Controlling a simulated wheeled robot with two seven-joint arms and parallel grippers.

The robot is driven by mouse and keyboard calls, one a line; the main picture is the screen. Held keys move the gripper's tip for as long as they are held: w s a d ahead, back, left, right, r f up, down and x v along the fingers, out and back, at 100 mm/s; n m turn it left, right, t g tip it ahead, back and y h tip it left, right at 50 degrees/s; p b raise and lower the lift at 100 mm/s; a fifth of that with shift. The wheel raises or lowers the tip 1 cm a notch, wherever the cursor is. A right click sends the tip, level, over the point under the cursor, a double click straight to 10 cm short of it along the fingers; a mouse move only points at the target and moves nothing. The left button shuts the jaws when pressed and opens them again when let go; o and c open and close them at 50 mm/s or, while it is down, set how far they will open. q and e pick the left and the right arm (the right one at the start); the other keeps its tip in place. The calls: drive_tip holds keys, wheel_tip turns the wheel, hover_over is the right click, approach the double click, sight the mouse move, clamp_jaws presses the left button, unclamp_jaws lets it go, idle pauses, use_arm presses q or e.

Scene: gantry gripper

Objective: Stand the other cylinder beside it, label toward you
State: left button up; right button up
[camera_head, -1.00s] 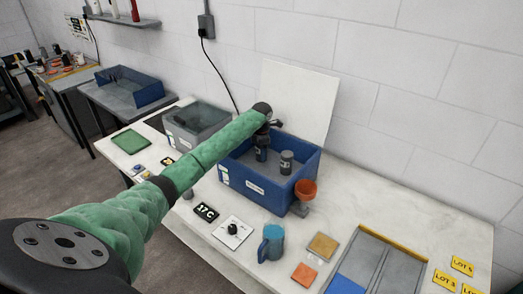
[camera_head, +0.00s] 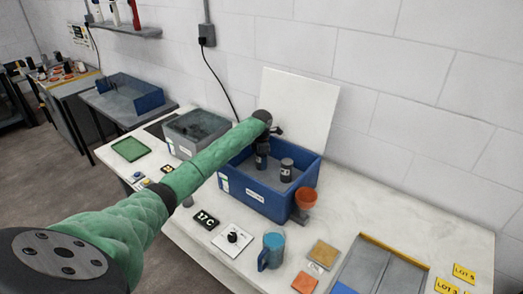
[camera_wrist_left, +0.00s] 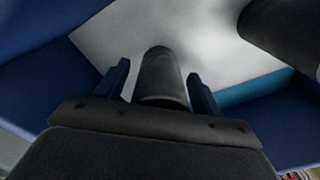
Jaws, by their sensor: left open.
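Two dark grey cylinders stand in the blue bin. The right cylinder (camera_head: 286,171) is upright with a pale label mark facing my head camera. The left cylinder (camera_head: 261,162) is beside it with a small gap, directly below my left gripper (camera_head: 263,150), and also shows a pale mark. In the left wrist view this cylinder (camera_wrist_left: 160,75) is between the two open blue fingers, with a gap visible on each side. The other cylinder (camera_wrist_left: 288,30) is at the upper right there, outside the fingers. My right gripper is not in view.
The blue bin (camera_head: 252,193) has raised walls around both cylinders. An orange cup (camera_head: 306,198) stands at its right corner. A blue mug (camera_head: 272,250), a dial plate (camera_head: 233,237) and a 17 C display (camera_head: 206,219) are in front. A grey bin (camera_head: 183,146) stands left.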

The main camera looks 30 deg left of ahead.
use_arm(q)
wheel_tip(320, 180, up, 11)
drive_tip(key=b, duration=0.4)
drive_tip(key=shift+f, duration=0.1)
drive_tip(key=shift+r, duration=0.4)
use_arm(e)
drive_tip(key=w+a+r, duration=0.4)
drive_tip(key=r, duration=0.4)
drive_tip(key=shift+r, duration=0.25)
